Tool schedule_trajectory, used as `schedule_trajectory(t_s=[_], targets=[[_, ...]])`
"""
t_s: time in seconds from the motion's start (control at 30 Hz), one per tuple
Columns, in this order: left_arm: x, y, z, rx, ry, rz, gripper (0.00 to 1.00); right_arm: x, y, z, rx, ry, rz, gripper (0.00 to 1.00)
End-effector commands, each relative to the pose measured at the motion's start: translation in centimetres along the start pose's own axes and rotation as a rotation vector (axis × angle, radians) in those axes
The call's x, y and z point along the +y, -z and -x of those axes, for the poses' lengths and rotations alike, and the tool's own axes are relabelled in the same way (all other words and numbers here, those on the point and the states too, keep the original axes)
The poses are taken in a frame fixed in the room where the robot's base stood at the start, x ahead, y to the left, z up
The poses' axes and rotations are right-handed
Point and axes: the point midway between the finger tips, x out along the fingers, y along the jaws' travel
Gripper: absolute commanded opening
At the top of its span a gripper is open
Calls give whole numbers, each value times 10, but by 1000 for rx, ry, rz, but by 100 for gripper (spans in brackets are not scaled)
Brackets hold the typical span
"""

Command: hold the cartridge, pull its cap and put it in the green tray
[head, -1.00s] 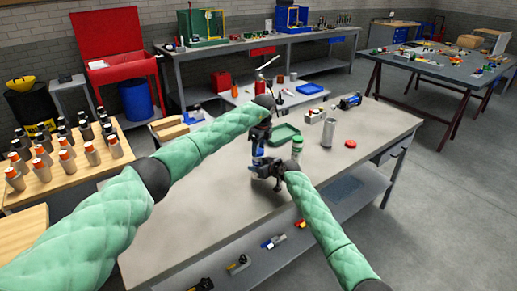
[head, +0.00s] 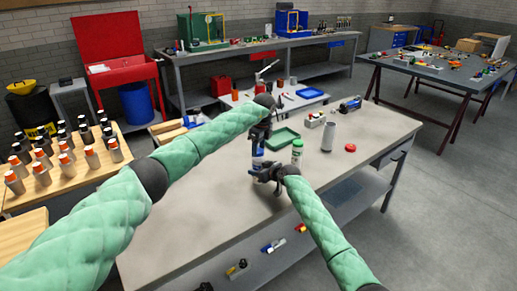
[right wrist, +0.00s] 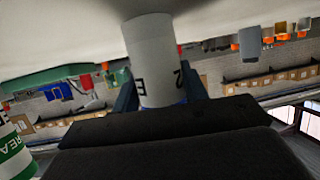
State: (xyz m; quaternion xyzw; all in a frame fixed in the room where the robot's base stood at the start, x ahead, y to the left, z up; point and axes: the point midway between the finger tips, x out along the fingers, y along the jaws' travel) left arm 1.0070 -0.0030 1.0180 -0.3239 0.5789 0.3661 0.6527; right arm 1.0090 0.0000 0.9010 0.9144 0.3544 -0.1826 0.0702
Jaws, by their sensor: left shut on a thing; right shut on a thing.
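The cartridge (right wrist: 154,62) is a white cylinder with dark lettering and blue at one end. In the right wrist view it stands between my right gripper's fingers (right wrist: 162,95). In the head view it is small and mostly hidden by my grippers, with some blue (head: 258,152) showing. My right gripper (head: 263,174) is shut on its body above the bench. My left gripper (head: 259,146) is directly above, pointing down and shut at the blue upper end, which looks like the cap. The green tray (head: 284,145) lies on the bench just behind and right of the grippers.
A white-and-green bottle (head: 297,152) stands close to the right of my grippers. A grey cylinder (head: 327,137) and a red disc (head: 350,148) are further right. Several orange-topped bottles (head: 41,174) stand on a wooden table at left. The bench's (head: 215,215) front is clear.

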Motion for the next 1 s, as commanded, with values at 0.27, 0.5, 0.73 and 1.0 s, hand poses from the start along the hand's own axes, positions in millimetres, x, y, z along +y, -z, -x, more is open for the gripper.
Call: schedule_trajectory(t_s=[0.27, 0.5, 0.73, 1.0], targets=[[-1, -2, 16, 0, 3, 0, 15, 0, 1, 0, 1, 0, 0, 3], [0, -5, 39, -1, 1, 0, 15, 0, 1, 0, 1, 0, 0, 3], [0, -5, 40, 0, 0, 0, 15, 0, 1, 0, 1, 0, 0, 3], [0, -5, 40, 0, 0, 0, 15, 0, 0, 0, 1, 0, 0, 69]])
